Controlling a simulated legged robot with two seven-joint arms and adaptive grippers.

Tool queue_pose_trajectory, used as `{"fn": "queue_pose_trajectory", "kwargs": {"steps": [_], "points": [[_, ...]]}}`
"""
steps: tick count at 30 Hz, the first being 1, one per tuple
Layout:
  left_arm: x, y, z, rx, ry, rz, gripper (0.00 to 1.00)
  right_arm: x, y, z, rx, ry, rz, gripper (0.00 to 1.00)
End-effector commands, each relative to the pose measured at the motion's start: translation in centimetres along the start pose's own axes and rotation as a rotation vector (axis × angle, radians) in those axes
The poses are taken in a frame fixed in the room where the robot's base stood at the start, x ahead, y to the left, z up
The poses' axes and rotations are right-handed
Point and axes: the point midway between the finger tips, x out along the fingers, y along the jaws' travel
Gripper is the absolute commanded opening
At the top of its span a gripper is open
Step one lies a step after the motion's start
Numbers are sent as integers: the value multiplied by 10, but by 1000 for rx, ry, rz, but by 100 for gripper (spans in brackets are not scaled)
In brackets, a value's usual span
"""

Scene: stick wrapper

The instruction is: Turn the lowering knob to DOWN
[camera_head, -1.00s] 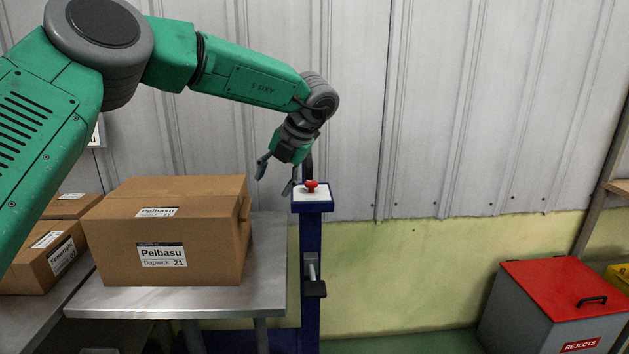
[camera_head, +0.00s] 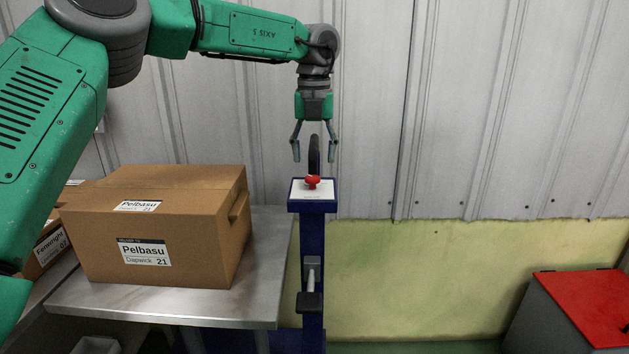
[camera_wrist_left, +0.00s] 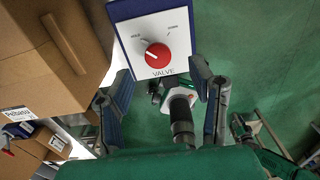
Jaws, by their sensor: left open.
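The red lowering knob (camera_head: 312,182) sits on a white panel atop a blue post (camera_head: 313,240). In the left wrist view the knob (camera_wrist_left: 158,57) is round, above the word VALVE, with a mark at upper left and another at upper right. Its small white pointer seems to face the upper-left mark, which looks like HOLD. My left gripper (camera_head: 314,152) points down with its fingers open and empty, above the knob and apart from it in the head view. In the wrist view the fingers (camera_wrist_left: 162,80) stand on either side below the panel. My right gripper is not in view.
A cardboard box (camera_head: 190,235) labelled Pelbasu stands on a metal table (camera_head: 265,300) left of the post. A handle (camera_head: 310,285) juts from the post's front. A red-lidded bin (camera_head: 590,305) stands at lower right. The corrugated wall is behind.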

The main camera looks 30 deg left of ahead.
Motion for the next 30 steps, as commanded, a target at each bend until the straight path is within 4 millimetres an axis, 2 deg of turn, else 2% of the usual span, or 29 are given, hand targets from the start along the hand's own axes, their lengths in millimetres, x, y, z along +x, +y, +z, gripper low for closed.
{"fn": "queue_pose_trajectory", "kwargs": {"steps": [3,9,20,21,25,30], "points": [[24,2,0,1,1,0,49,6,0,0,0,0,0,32],[47,2,1,0,1,-2,49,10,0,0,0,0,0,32],[52,2,0,0,-1,-2,49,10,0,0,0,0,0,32],[52,1,0,0,-1,-2,46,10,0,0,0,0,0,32],[52,1,0,0,-1,-1,0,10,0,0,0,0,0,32],[52,1,1,2,0,-3,0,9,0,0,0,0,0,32]]}}
